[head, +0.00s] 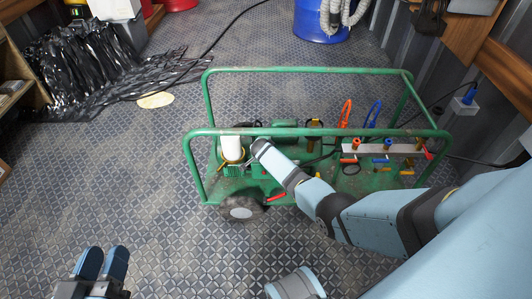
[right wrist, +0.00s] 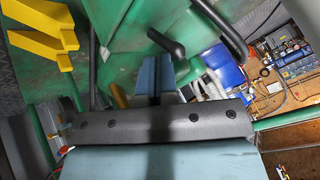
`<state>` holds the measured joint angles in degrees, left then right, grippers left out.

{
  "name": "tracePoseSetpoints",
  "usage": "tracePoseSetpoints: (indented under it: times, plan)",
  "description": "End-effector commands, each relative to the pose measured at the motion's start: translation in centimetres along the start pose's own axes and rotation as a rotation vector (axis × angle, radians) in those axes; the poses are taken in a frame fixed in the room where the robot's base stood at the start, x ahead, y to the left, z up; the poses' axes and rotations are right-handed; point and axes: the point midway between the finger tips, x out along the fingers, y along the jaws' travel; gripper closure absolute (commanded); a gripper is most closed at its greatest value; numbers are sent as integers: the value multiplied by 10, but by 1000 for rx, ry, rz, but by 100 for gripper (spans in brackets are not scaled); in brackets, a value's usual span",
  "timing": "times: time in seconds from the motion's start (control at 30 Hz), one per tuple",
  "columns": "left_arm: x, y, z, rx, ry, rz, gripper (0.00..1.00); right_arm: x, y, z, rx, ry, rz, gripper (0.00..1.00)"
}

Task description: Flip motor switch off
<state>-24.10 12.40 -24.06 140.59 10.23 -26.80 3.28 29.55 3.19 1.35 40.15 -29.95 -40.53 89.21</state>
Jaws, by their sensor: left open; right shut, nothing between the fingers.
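The green-framed motor cart (head: 320,134) stands on the floor in the middle of the head view, with its motor parts inside the frame. My right arm reaches in from the right, and its hand end is at the left part of the cart; its fingertips are hidden there. In the right wrist view my right gripper (right wrist: 156,76) is shut and empty, close to green metal. A black lever (right wrist: 166,42) shows just beyond its fingertips; contact is unclear. I cannot tell which part is the motor switch. My left gripper (head: 102,264) is open and empty at lower left, away from the cart.
A white cylinder (head: 231,149) and a black wheel (head: 242,209) are at the cart's left end. Orange and blue handles stand by a grey manifold (head: 385,149) on its right. A blue barrel (head: 318,20) is behind. The floor at left is mostly clear.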

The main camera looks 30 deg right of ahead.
Motion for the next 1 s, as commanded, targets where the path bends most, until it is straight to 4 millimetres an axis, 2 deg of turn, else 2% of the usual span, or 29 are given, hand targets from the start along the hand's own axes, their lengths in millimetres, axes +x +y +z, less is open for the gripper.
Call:
tracePoseSetpoints:
  times: [0.33, 0.77, 1.0]
  plan:
    - [-1, 3, -12, 0, 1, 0, 59, -12, -6, -7, 1, -1, -1, 100]
    - [-1, 3, -13, 0, 1, 0, 59, -13, -7, -9, 1, 0, -2, 100]
    - [-1, 5, -23, 0, 1, 0, 59, -20, -9, -20, 0, 0, -4, 100]
